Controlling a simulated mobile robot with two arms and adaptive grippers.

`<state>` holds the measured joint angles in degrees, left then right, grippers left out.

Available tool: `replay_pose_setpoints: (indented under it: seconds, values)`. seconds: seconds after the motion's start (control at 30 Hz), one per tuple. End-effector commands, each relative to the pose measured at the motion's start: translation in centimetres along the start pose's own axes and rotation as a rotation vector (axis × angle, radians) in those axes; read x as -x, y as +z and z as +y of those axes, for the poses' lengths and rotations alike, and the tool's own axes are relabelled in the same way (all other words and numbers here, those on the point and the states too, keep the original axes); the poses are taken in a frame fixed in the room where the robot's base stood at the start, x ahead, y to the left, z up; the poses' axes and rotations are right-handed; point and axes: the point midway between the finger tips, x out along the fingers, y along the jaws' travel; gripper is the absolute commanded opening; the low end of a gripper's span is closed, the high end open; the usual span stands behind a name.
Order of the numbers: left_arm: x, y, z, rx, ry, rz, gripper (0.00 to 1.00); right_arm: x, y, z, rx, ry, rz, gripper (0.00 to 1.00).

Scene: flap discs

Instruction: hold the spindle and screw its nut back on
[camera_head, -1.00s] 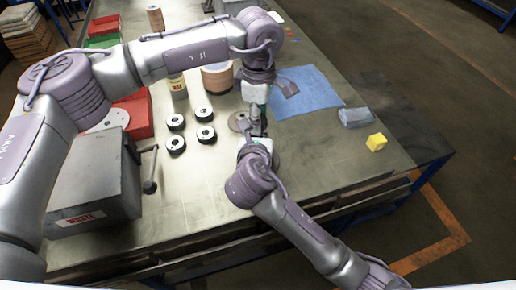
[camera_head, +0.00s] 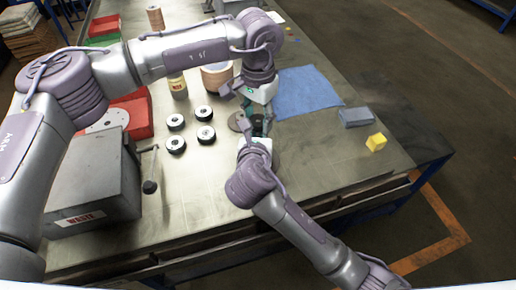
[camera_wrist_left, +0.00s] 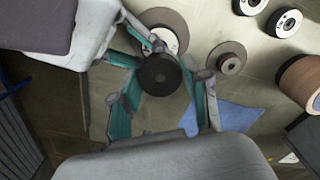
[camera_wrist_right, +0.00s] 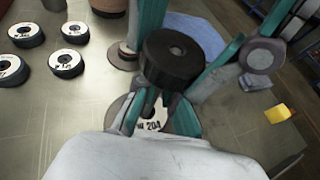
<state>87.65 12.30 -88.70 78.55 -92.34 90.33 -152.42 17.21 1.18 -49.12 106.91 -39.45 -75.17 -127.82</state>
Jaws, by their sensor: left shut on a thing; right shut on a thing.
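A black round nut (camera_wrist_left: 159,74) is between the teal fingers of my left gripper (camera_wrist_left: 162,88), which is shut on it from above. The nut also shows in the right wrist view (camera_wrist_right: 172,55), over the fingers of my right gripper (camera_wrist_right: 155,108). My right gripper is shut low under the nut, where the spindle stands; the spindle itself is mostly hidden by nut and fingers. A white-labelled disc (camera_wrist_right: 153,120) lies below these fingers, on a round base (camera_wrist_left: 165,18). I cannot tell how far the nut sits on the thread.
A second round base with a hub (camera_wrist_left: 229,62) stands close by. Several black-and-white discs (camera_head: 205,133) lie to the left. A blue cloth (camera_head: 305,92), grey block (camera_head: 356,117) and yellow cube (camera_head: 376,142) lie right. A waste box (camera_head: 95,180) stands front left.

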Motion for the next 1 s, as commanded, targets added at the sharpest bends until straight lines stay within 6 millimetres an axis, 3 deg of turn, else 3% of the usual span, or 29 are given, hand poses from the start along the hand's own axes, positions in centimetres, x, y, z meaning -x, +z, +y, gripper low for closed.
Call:
replay_pose_setpoints:
  seconds: [0.23,0.27,0.4,0.77,1.0]
  values:
    - [0.1,-0.1,-0.2,0.003,-0.004,0.004,0.05,0.0,-0.1,0.0,0.001,-0.001,0.002,0.0]
    - [0.1,-0.1,-0.2,0.003,-0.004,0.004,0.51,0.0,-0.1,0.0,0.001,-0.001,0.002,0.0]
    - [0.1,-0.1,-0.2,0.003,-0.003,0.003,0.71,0.0,-0.1,0.0,0.001,-0.001,0.002,0.0]
    - [0.4,-0.1,-0.1,0.002,-0.002,0.002,0.71,0.0,-0.1,0.0,0.001,-0.001,0.003,0.0]
    - [3.4,-0.1,-0.1,0.002,-0.002,0.003,0.71,0.0,-0.1,0.0,0.001,-0.001,0.003,0.0]
